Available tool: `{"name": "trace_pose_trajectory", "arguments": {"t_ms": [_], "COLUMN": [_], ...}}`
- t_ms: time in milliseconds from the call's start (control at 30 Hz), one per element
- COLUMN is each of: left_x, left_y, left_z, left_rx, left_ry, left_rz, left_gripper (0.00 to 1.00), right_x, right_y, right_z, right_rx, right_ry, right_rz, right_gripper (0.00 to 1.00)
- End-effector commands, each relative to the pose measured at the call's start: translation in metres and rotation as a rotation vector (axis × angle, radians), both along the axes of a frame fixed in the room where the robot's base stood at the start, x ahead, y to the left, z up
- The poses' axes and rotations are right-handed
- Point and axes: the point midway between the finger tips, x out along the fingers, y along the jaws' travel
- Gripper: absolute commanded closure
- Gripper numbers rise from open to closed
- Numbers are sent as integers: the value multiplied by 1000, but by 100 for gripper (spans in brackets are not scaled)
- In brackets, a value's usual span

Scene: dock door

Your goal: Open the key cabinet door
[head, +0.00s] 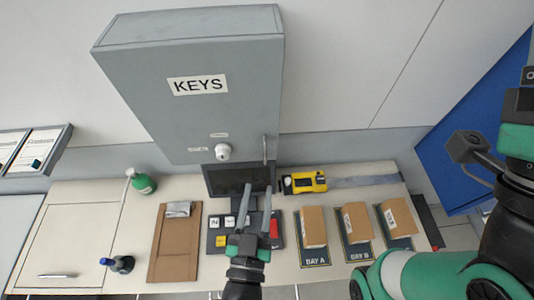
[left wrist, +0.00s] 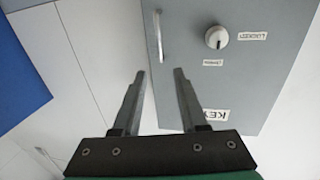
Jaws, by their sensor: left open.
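The grey key cabinet (head: 190,90) hangs on the wall, with a KEYS label on its door, which looks shut. A slim upright handle (head: 264,149) is at the door's lower right, and a white round knob (head: 223,151) with small labels is to its left. My left gripper (head: 257,188) is open and empty, just below the handle in the head view. In the left wrist view, the handle (left wrist: 158,36) lies ahead of the gap between the open fingertips (left wrist: 160,72), apart from them. The knob (left wrist: 215,37) is to its right; its setting is unclear. My right gripper is out of view.
Below the cabinet is a counter (head: 85,230) with a dark screen (head: 237,178), a keypad block (head: 218,240), a yellow device (head: 304,183), several brown boxes (head: 313,226), a clipboard (head: 173,245) and a green bottle (head: 142,183). My right arm fills the lower right.

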Motion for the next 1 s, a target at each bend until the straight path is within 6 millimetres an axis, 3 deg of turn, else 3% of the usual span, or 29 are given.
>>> {"name": "trace_pose_trajectory", "arguments": {"t_ms": [433, 600, 833, 1000], "left_x": [91, 104, 105, 104], "left_y": [-12, -13, -13, -13], "left_z": [2, 1, 1, 1], "left_rx": [-2, -1, -2, -1], "left_ry": [-2, -1, -1, -1], "left_rz": [2, 2, 1, 1], "left_gripper": [58, 58, 58, 87], "right_x": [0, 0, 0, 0], "right_y": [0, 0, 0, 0], "right_z": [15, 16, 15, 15], "right_rx": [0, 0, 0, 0], "right_ry": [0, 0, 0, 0], "right_rz": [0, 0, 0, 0], "right_gripper": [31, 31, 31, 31]}}
